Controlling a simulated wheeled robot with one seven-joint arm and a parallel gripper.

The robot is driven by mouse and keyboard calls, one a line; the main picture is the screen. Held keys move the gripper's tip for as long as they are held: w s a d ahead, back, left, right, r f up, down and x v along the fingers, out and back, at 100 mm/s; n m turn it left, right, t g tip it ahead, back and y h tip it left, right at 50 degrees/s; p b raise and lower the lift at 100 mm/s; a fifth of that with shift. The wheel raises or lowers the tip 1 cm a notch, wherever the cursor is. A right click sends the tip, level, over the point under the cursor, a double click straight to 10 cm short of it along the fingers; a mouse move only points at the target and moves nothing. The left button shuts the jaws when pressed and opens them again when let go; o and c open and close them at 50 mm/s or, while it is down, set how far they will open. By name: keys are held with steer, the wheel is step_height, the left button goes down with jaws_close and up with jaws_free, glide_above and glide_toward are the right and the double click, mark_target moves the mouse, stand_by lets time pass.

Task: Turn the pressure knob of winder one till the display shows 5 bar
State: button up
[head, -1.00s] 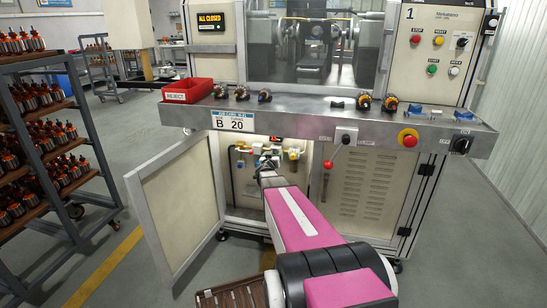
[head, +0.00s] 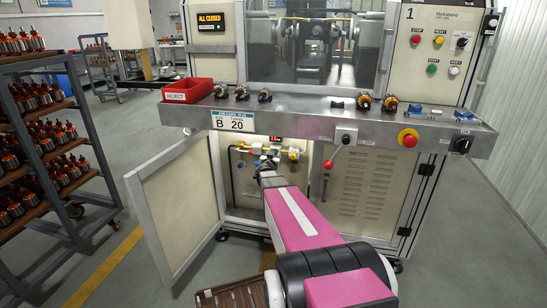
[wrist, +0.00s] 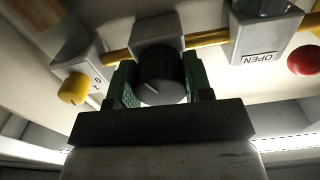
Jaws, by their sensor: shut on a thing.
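Winder one (head: 410,14) is the machine marked 1, with its lower left cabinet door (head: 172,205) swung open. In the wrist view the black pressure knob (wrist: 161,75) sits under a grey block on a yellow pipe. My gripper (wrist: 162,88) is shut on this knob, with a green-padded finger on each side of it. In the head view my arm reaches into the cabinet and hides most of the gripper and the knob. The display (head: 275,139) shows as a small dark box with red digits above the arm; its digits are too small to read.
In the wrist view a yellow knob (wrist: 73,89) is at the left and a red ball (wrist: 303,61) beside a block marked OPEN at the right. A red lever knob (head: 328,164) hangs under the bench right of my arm. A parts rack (head: 75,150) stands at the left.

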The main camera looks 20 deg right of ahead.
steer(key=m, duration=0.4)
steer(key=shift+a+m, duration=0.1)
steer(key=shift+m, duration=2.1)
steer(key=o, duration=0.9)
steer(key=v, duration=1)
steer(key=shift+s+a, duration=0.25)
steer(key=shift+s, duration=0.1)
